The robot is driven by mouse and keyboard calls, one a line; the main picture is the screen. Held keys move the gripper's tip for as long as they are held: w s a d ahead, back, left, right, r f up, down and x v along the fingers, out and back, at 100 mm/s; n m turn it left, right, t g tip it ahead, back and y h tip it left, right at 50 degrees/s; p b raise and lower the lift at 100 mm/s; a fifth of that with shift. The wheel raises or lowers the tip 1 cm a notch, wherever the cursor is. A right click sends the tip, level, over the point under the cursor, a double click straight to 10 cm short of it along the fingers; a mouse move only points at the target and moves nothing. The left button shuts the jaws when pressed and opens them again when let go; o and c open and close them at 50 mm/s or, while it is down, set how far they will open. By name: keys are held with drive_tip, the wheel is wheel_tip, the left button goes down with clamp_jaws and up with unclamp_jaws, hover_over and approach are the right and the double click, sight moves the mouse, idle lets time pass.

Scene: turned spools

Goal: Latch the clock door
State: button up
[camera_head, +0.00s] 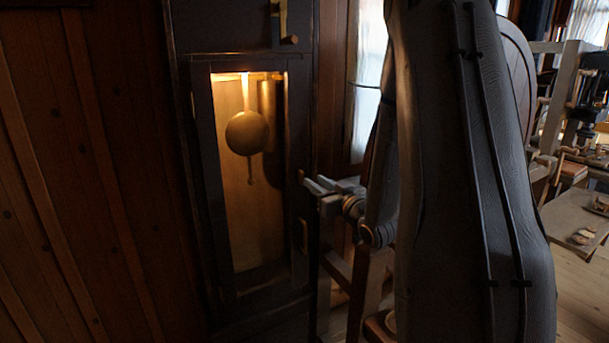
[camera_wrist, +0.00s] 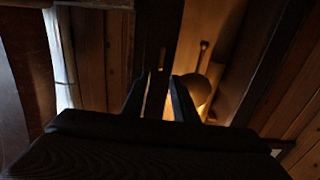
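The clock door (camera_head: 201,155) is a dark wooden frame with a tall glazed pane at the left of the head view. It looks closed or nearly so; I cannot tell if it sits flush. A small dark piece (camera_head: 301,176) on its right side may be the latch; its position is unclear. My gripper (camera_head: 314,186) is just right of this piece, at the door's right edge. In the wrist view my gripper (camera_wrist: 160,88) has its two fingers apart, with nothing clearly held between them. The lit pendulum bob (camera_wrist: 198,90) shows behind the right finger.
Inside the case hangs a round pendulum bob (camera_head: 247,132). A small pale plate (camera_head: 304,236) sits low on the right side. A wooden stand (camera_head: 366,290) is below my gripper. Plank wall (camera_head: 85,180) fills the left.

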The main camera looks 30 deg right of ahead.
sight(303, 173)
drive_tip(key=w+p, duration=0.2)
drive_tip(key=w, duration=0.5)
drive_tip(key=shift+w+a, duration=0.15)
drive_tip(key=shift+w, duration=0.15)
drive_tip(key=shift+c, duration=0.2)
clamp_jaws()
